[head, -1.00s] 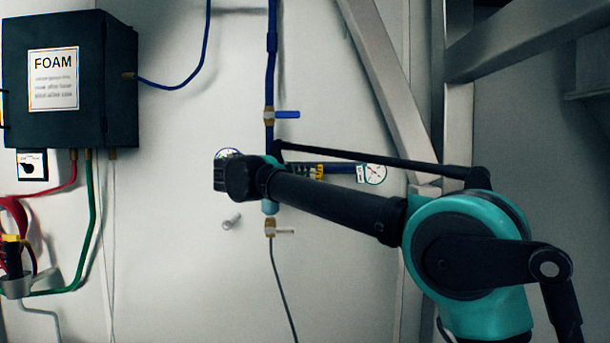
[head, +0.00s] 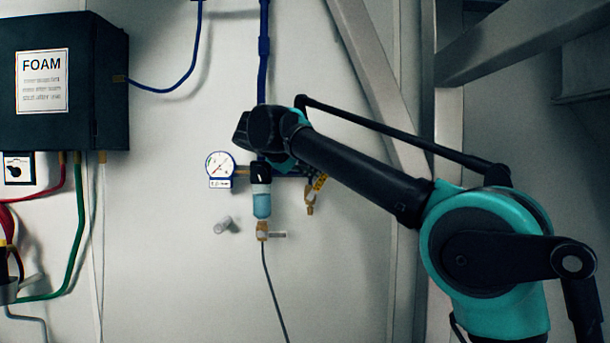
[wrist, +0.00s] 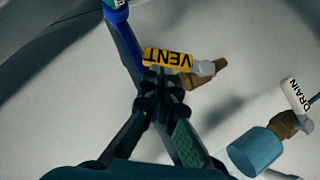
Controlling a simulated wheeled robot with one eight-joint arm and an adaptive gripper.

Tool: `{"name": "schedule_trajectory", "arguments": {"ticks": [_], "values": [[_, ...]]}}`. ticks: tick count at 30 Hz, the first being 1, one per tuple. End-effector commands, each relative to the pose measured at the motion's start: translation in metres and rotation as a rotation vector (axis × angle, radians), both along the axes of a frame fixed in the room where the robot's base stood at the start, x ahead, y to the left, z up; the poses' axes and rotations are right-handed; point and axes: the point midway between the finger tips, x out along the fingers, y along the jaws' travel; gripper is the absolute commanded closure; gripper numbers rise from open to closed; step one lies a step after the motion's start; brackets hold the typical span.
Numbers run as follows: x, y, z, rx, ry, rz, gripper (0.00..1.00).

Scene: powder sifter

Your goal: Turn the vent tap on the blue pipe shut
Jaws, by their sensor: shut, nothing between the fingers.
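The vent tap has a yellow handle (wrist: 167,59) marked VENT, upside down in the wrist view, with a pale sleeve and a brass body (wrist: 222,70). The blue pipe (wrist: 125,45) runs at upper left in the wrist view and vertically (head: 263,60) above my arm in the head view. My gripper (wrist: 160,84) is shut and empty, its fingertips close beside the VENT handle; contact cannot be told. In the head view my wrist hides the fingers.
A DRAIN tap (wrist: 299,97) sits close by at right in the wrist view; it hangs under the light-blue bowl (head: 262,203) in the head view. A round gauge (head: 220,165) and a grey knob (head: 222,225) are left of it. A FOAM box (head: 65,85) is further left.

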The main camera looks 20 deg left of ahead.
Motion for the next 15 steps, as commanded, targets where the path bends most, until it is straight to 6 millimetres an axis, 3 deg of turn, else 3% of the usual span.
{"name": "schedule_trajectory", "arguments": {"ticks": [15], "values": [[0.010,-0.036,-0.009,0.472,0.135,-0.004,1.00]]}}
